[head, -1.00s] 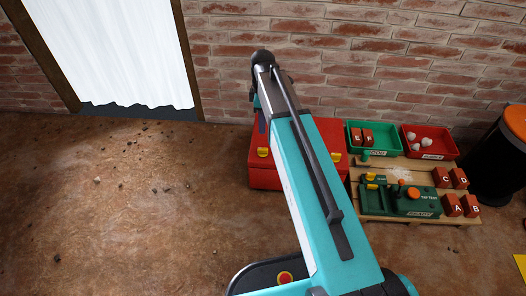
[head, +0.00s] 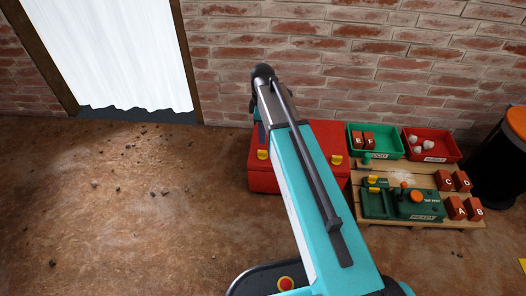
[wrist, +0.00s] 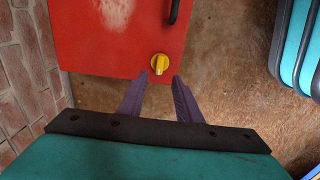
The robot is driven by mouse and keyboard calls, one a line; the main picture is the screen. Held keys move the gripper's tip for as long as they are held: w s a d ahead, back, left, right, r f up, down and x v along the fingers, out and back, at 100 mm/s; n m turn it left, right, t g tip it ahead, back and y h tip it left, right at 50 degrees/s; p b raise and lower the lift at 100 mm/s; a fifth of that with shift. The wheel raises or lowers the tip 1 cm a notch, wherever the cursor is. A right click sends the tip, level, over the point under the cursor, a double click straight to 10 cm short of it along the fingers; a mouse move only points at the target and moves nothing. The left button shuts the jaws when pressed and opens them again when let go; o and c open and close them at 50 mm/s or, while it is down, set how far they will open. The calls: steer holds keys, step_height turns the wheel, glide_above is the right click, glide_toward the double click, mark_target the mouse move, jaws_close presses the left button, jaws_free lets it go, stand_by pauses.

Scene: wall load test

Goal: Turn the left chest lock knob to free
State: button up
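The red chest (head: 318,134) stands on the floor near the brick wall. Its left yellow lock knob (head: 262,154) shows just left of my arm, and the right yellow knob (head: 337,159) is on the other side. In the wrist view the red chest (wrist: 110,35) fills the upper left, with the left knob (wrist: 159,62) near its lower edge. My gripper (wrist: 159,78) is open, its two purple fingers apart, with the knob between and just beyond the tips. I cannot tell whether they touch it. The fingers are not clearly seen in the head view.
A black handle (wrist: 174,10) is on the chest beside the knob. Right of the chest are a green tray (head: 392,151), a red tray (head: 440,151), a pallet with a green test box (head: 418,204) and lettered red blocks. The floor at left is mostly clear.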

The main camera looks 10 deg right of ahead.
mark_target(263, 151)
step_height(263, 151, down, 9)
steer(key=b, duration=0.4)
steer(key=shift+c, duration=0.4)
jaws_close()
